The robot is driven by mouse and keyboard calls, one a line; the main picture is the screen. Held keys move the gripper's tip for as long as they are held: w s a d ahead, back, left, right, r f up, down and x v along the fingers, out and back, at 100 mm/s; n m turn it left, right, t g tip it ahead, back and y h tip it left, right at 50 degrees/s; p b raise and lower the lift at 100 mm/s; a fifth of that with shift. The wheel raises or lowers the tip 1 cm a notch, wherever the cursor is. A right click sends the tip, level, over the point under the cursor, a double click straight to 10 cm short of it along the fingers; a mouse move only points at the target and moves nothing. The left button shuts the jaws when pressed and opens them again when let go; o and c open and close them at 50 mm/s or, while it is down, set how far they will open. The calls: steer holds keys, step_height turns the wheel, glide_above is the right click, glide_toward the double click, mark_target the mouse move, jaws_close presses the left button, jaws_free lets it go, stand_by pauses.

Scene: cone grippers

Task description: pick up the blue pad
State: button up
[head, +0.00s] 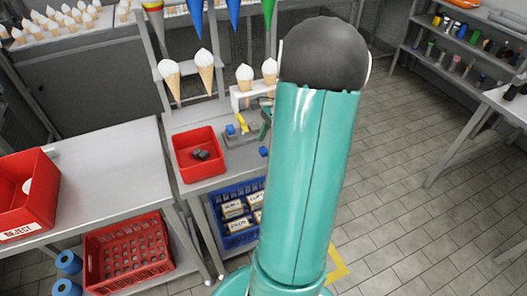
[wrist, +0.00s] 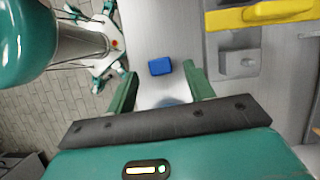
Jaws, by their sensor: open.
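The blue pad (wrist: 160,66) is a small block lying on a grey metal surface in the wrist view. My gripper (wrist: 161,71) is open, with its two green fingers apart and the pad showing between and slightly beyond their tips. I cannot tell the height left between the fingers and the surface. In the head view a small blue block (head: 263,151), which looks like the same pad, lies on the narrow bench beside my arm. My arm hides most of the gripper there.
A red bin (head: 200,153) with dark pieces stands left on the bench. A grey fixture with a yellow bar (wrist: 275,13) is right of the pad in the wrist view. White-topped cones (head: 205,70) stand behind. A blue crate (head: 233,228) sits below.

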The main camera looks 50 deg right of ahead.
steer(key=shift+x, duration=1.15)
steer(key=shift+c, duration=0.2)
steer(key=c, duration=1)
steer(key=shift+r, duration=0.15)
